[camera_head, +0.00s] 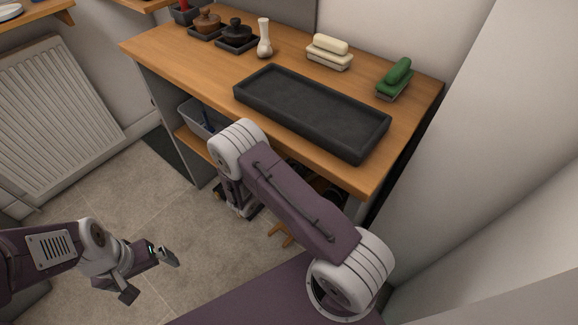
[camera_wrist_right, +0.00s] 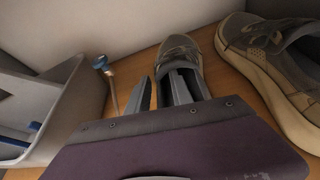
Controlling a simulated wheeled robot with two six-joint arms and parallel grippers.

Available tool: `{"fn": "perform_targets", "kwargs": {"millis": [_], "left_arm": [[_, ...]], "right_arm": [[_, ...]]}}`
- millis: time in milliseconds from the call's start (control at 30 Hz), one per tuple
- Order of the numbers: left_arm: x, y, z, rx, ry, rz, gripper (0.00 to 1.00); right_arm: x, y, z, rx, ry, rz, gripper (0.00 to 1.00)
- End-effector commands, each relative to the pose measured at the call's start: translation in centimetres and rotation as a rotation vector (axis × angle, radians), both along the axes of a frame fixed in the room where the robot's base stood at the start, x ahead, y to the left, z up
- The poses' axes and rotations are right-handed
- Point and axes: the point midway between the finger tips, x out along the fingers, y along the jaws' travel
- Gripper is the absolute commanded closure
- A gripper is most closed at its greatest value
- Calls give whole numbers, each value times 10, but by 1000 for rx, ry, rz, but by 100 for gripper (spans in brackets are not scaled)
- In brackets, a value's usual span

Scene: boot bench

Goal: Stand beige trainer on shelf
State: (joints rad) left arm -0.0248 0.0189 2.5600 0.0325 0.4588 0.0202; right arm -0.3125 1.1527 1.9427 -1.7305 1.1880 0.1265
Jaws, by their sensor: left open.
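In the right wrist view, a grey-beige trainer (camera_wrist_right: 181,50) stands on a wooden shelf (camera_wrist_right: 222,72), toe pointing away. A larger-looking shoe with a pale beige sole (camera_wrist_right: 268,85) stands close on the right. My right gripper (camera_wrist_right: 165,82) is at the nearer trainer's opening. One finger is left of the trainer and the other overlaps its opening. The fingers are apart, and contact is not clear. In the head view my right arm reaches down under the bench top, which hides the shoes. My left gripper (camera_head: 146,276) is open and empty above the floor at lower left.
A grey bin (camera_wrist_right: 55,125) with blue items stands left of my right gripper, beside a blue-topped upright object (camera_wrist_right: 105,75). A black tray (camera_head: 310,112) lies on the bench top (camera_head: 218,70). Brushes (camera_head: 396,77) and pots stand behind it. The floor at left is open.

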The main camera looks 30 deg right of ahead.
Motion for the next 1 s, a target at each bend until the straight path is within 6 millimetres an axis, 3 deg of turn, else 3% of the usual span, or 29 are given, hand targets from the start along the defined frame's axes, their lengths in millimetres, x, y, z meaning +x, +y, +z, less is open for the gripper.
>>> {"fn": "perform_targets", "kwargs": {"millis": [367, 800, 1000], "left_arm": [[0, 0, 4, 0, 0, 0, 0], [0, 0, 26, 0, 0, 0, 0], [0, 0, 30, 0, 0, 0, 0]], "right_arm": [[-1, 3, 5, 0, -1, 2, 72], [-38, 74, 38, 0, -1, 5, 72], [-50, 95, 46, -1, 0, 2, 72]]}}
